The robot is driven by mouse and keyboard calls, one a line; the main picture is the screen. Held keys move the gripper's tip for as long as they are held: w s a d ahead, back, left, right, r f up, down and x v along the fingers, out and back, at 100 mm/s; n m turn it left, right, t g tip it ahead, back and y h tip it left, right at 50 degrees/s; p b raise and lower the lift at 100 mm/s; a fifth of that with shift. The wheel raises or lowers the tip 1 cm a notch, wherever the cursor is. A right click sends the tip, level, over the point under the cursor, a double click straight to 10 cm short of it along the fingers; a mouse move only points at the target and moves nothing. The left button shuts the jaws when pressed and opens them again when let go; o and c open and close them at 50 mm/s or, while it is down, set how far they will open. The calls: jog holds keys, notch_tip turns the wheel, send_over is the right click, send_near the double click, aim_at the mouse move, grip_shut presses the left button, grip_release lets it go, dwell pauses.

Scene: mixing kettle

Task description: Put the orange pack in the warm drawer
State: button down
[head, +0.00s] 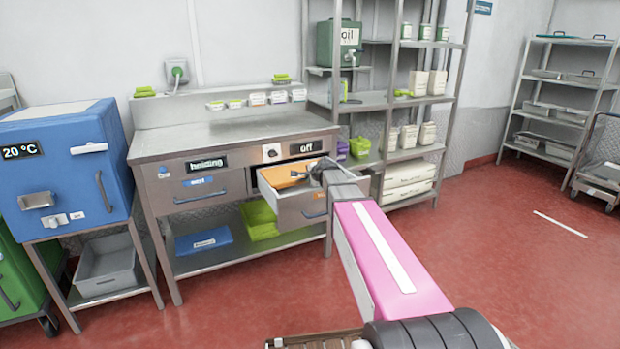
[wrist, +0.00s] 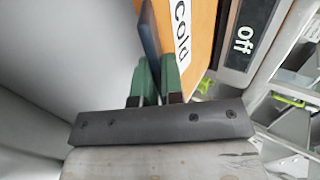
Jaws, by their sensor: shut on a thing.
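The orange pack (head: 287,174) lies inside the open right drawer (head: 290,239) of the steel bench. In the wrist view, the orange pack (wrist: 203,32) bears a white label reading "cold". My gripper (head: 318,172) reaches into this drawer from the right. In the wrist view, my gripper's green fingers (wrist: 156,80) are close together on a dark strip at the pack's edge. The "off" display (head: 306,147) is above the open drawer. The left drawer (head: 205,192), under the "holding" display (head: 206,163), is shut. Which drawer is the warm one cannot be told from the labels.
A blue cabinet (head: 65,165) reading 20 °C stands left of the bench (head: 230,140). Shelving (head: 400,100) stands behind and to the right. The bench's lower shelf holds a blue pack (head: 204,240) and green packs (head: 258,219).

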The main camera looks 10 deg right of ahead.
jog(key=c, duration=1.2)
grip_release()
jog(key=shift+f, duration=0.1)
jog(key=shift+c, duration=0.2)
jog(key=shift+r, duration=0.35)
jog(key=v, duration=1.2)
jog(key=shift+s+r, duration=0.1)
jog(key=shift+r, duration=0.15)
jog(key=s+f+n+g+h, duration=0.3)
jog(key=s+f+n+g, duration=0.7)
jog(key=s+f, duration=1.5)
jog(key=s+n, duration=0.1)
jog(key=n, duration=0.3)
jog(key=shift+s+f+g, duration=0.3)
jog(key=shift+s+f, duration=0.05)
jog(key=shift+s, duration=0.05)
